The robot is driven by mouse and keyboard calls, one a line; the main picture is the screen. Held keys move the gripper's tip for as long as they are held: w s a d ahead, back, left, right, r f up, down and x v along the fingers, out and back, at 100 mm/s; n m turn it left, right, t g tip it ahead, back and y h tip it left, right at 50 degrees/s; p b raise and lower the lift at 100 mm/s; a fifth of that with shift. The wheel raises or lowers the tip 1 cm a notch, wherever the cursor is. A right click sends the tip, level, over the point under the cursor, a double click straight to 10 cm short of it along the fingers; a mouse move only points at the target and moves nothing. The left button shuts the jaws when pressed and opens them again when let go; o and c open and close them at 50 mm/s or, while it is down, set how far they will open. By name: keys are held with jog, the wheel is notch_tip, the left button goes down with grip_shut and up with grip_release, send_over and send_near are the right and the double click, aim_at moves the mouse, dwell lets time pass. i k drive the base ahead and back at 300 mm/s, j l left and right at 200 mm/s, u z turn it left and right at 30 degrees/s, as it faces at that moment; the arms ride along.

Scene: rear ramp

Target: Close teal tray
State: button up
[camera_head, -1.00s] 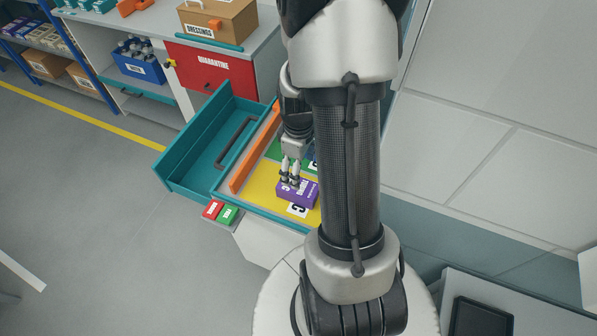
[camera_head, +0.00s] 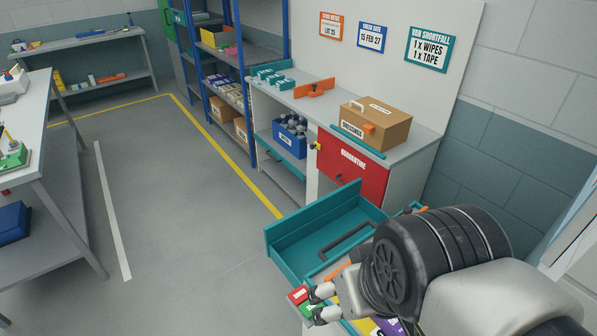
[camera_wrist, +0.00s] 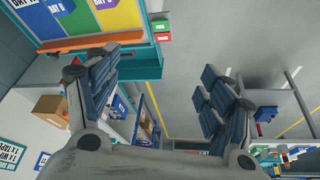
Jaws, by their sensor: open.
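The teal tray (camera_head: 295,243) stands pulled out beside the grey workbench, with its inside showing and a dark grey handle (camera_head: 345,241) in it. My arm covers its right side. My gripper (camera_head: 318,302) is near the tray's front right corner, fingers apart and apparently not touching the tray. In the wrist view my gripper (camera_wrist: 160,80) is wide open with nothing between its fingers.
Small red (camera_head: 298,295) and green blocks lie by the gripper. A purple thing (camera_head: 390,326) is partly hidden below my arm. A red quarantine door (camera_head: 350,170) and a cardboard dressings box (camera_head: 375,123) stand behind. The floor (camera_head: 190,240) to the left is clear.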

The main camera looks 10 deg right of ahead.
aim_at(294, 241)
jog(key=i+j+u, duration=0.25)
jog(key=j+u, duration=0.15)
jog(key=i+j+u, duration=0.35)
jog(key=j, duration=0.15)
jog(key=i+j+u, duration=0.4)
jog(key=i+l+z, duration=0.1)
jog(key=z, duration=0.3)
jog(key=i+z, duration=0.4)
jog(key=z, duration=0.4)
jog(key=i+j+z, duration=0.2)
jog(key=z, duration=0.2)
jog(key=i+z, duration=0.25)
jog(key=z, duration=0.2)
jog(key=i+z, duration=0.25)
jog(key=z, duration=0.2)
jog(key=i+j+z, duration=0.2)
jog(key=z, duration=0.25)
jog(key=i+j+z, duration=0.25)
jog(key=z, duration=0.2)
